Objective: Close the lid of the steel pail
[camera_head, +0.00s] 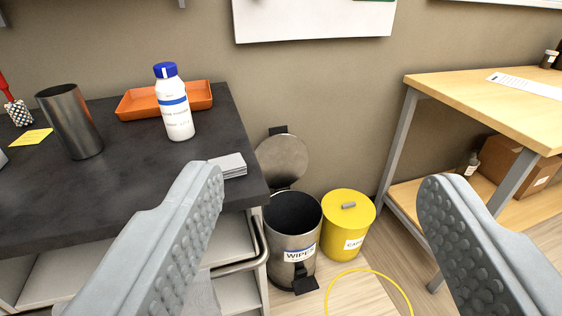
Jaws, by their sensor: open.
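The steel pail (293,238) stands on the floor between the dark-topped bench and the wooden table, with a "WIPES" label on its front and a black pedal at its base. Its round steel lid (282,158) is raised, standing up behind the opening near the wall. The inside of the pail looks dark. My gripper (320,195) is open and empty, with its two grey ridged fingers wide apart in the foreground. The pail and lid show between the fingers, farther away, and no contact is visible.
A yellow lidded bin (347,225) stands right of the pail. The dark bench (120,185) at left carries a white bottle (174,105), an orange tray (200,97), a steel cup (70,122) and cards (232,166). A wooden table (490,95) stands right. A yellow ring (368,270) marks the floor.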

